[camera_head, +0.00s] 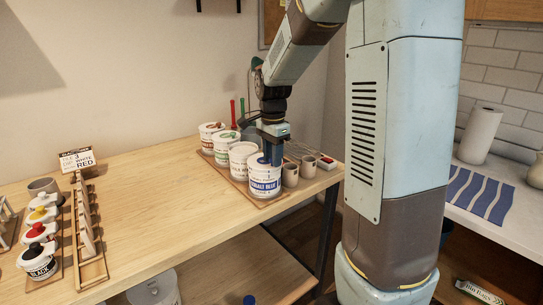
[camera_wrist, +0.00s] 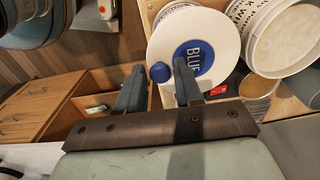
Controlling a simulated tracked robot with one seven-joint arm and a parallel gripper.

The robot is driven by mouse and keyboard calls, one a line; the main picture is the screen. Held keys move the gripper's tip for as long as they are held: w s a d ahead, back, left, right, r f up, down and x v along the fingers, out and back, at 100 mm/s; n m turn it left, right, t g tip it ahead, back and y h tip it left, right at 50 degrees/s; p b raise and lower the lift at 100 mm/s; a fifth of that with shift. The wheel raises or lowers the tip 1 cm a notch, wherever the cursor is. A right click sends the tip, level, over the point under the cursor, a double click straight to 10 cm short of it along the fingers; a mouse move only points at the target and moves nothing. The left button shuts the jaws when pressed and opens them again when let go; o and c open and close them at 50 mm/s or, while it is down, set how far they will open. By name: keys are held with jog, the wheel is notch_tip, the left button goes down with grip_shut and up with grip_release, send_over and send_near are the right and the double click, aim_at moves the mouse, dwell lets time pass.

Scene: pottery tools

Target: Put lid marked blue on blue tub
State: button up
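The blue tub (camera_head: 264,181) is white with a "Cobalt Blue" label and stands at the front right of a row of tubs on the table. A round white lid (camera_wrist: 164,42) with a blue disc reading "BLUE" and a blue knob (camera_wrist: 160,73) shows in the wrist view. It appears to be on the tub, but my gripper hides part of the top, so I cannot tell how well it sits. My gripper (camera_head: 270,161) points down over this tub. In the wrist view its fingers (camera_wrist: 158,80) are apart, with the knob seen between them and a gap around it.
Other white tubs (camera_head: 241,160) stand close behind on a wooden board; the neighbouring tub is open in the wrist view (camera_wrist: 290,40). Small grey cups (camera_head: 290,175) stand close right. The middle table is clear.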

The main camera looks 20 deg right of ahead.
jog(key=shift+o, duration=1.1)
jog(key=shift+r, duration=0.1)
notch_tip(320, 180, up, 11)
jog(key=s+a+n+t, duration=0.1)
jog(key=s+n+t, duration=0.4)
jog(key=s+n, duration=0.9)
jog(key=shift+s+a+t, duration=0.3)
jog(key=shift+s, duration=4.9)
